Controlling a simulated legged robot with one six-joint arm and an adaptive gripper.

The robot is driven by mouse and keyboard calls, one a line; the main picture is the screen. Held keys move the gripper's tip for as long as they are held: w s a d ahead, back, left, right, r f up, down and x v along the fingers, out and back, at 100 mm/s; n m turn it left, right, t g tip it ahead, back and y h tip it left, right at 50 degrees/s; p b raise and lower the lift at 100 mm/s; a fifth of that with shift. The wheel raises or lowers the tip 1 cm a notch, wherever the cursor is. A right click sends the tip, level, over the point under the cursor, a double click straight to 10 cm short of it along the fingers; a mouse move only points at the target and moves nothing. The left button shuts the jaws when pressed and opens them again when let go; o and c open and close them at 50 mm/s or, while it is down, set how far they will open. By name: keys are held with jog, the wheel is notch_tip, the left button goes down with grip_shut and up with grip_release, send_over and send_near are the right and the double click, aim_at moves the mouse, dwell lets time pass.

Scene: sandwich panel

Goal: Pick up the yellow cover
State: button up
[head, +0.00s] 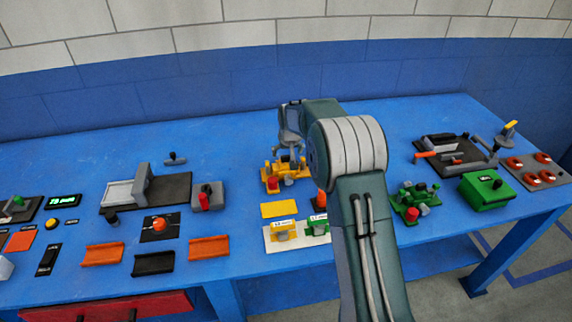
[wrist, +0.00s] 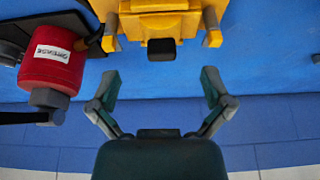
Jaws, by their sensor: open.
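A yellow fixture (head: 286,172) with grey parts stands on the blue table in the head view. My gripper (head: 291,128) is just behind and above it, partly overlapping it in the picture. In the wrist view a yellow body (wrist: 160,22) with a dark block at its near edge fills the top. My gripper (wrist: 160,85) is open, its fingers spread and empty, apart from that body in the picture. A flat yellow plate (head: 280,209) lies in front of the fixture. I cannot tell which yellow piece is the cover.
A red cylinder with a white label (wrist: 52,55) is beside the yellow body. A white panel (head: 273,245) with yellow and green blocks stands in front. A green fixture (head: 415,200) is right of my arm. A wall (head: 240,75) runs behind the table (head: 235,135).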

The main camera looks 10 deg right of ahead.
aim_at(286, 158)
jog(key=x, duration=0.6)
jog(key=shift+w+a+f, duration=0.1)
jog(key=shift+w, duration=0.05)
jog(key=c, duration=1.2)
